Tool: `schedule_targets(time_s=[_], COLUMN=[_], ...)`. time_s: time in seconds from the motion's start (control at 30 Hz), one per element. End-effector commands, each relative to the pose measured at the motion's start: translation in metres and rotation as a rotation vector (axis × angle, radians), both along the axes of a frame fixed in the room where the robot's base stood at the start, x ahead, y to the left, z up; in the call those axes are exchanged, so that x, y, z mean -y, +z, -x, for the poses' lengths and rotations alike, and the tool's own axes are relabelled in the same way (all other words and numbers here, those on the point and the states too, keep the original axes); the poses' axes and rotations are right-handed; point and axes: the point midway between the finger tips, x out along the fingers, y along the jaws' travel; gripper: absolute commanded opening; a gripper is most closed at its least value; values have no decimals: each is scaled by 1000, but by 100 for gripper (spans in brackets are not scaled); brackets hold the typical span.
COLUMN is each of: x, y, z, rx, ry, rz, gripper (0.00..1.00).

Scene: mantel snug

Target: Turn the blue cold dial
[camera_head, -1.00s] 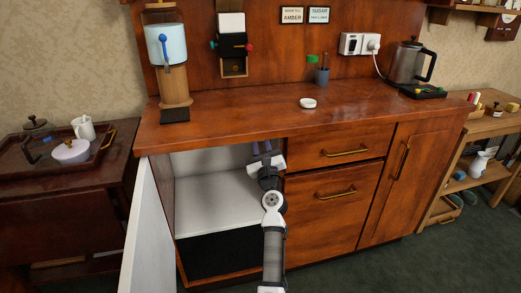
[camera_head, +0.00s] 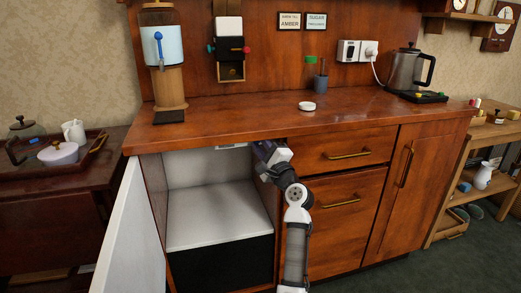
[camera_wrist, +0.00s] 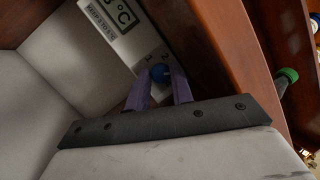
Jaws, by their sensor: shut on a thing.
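The blue cold dial (camera_wrist: 160,73) is a small round blue knob on a pale panel (camera_wrist: 119,30) in the wrist view. The panel has a display ending in °C and small markings beside the dial. My gripper (camera_wrist: 161,79) has its two purple fingers on either side of the dial and is shut on it. In the head view my gripper (camera_head: 262,151) is inside the upper right of the open cabinet, just under the counter. Part of the pale panel (camera_head: 232,146) shows there, but the dial is hidden.
The white cabinet door (camera_head: 132,235) stands open at the left, with a white shelf (camera_head: 218,215) inside. The cabinet's wooden edge is close to my gripper on the right. A white round lid (camera_head: 307,106) and a kettle (camera_head: 408,67) stand on the counter above.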

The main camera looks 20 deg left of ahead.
Motion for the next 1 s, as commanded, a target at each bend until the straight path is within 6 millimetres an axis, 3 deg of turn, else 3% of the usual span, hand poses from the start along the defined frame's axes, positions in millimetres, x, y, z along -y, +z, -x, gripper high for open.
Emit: schedule_targets(time_s=[0.67, 0.7, 0.83, 1.0], x=[1, 1, 1, 1], y=[2, 2, 2, 2], z=[-1, -1, -1, -1], rx=[34, 33, 33, 34], ry=[-3, -4, -3, -3], rz=[45, 45, 46, 45], gripper=[0, 28, 44, 44])
